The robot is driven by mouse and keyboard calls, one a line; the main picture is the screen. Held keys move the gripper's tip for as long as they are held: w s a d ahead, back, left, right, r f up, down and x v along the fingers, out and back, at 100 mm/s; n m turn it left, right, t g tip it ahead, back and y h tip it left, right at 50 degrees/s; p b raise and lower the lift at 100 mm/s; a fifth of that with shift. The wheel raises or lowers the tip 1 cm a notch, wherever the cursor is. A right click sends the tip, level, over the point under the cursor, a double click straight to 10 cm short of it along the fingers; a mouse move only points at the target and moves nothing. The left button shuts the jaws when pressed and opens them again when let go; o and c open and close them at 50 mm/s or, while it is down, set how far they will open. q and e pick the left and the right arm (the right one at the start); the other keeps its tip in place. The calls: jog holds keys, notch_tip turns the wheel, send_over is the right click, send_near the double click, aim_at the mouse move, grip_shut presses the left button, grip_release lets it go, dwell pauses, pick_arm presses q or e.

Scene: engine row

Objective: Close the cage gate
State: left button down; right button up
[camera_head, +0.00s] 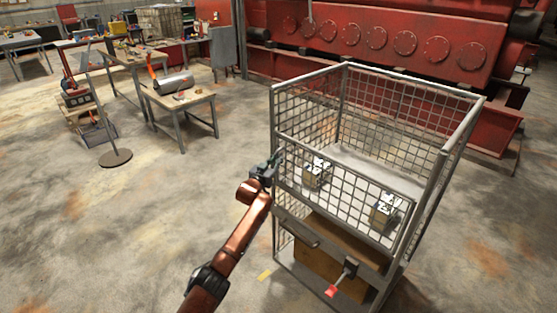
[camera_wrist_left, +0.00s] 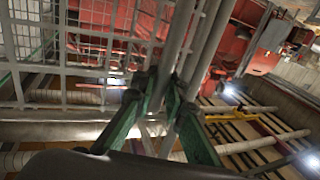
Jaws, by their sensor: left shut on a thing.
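The grey wire-mesh cage (camera_head: 463,125) stands right of centre in the head view. Its front has a mesh gate panel (camera_head: 345,183) below an open upper part. I cannot tell whether the panel sits fully flush with the frame. My left gripper (camera_head: 272,166) is at the cage's front left corner, by the panel's left edge. In the left wrist view the green-linked fingers (camera_wrist_left: 163,88) are closed on an upright grey bar (camera_wrist_left: 176,40); which bar it is, I cannot tell. My right gripper is out of view.
Inside the cage are two small boxed items (camera_head: 316,174) and a brown box (camera_head: 330,262) lower down. A workbench (camera_head: 182,100) and a round-based stand (camera_head: 115,158) are left.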

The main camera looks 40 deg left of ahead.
pick_arm(q)
jog(key=c, duration=2)
grip_release()
jog(key=s, duration=0.4)
jog(key=s+d, duration=0.1)
jog(key=s, duration=0.3)
jog(key=s+d, duration=0.1)
jog(key=s, duration=0.2)
jog(key=shift+s+d, duration=0.1)
jog(key=shift+s, duration=0.3)
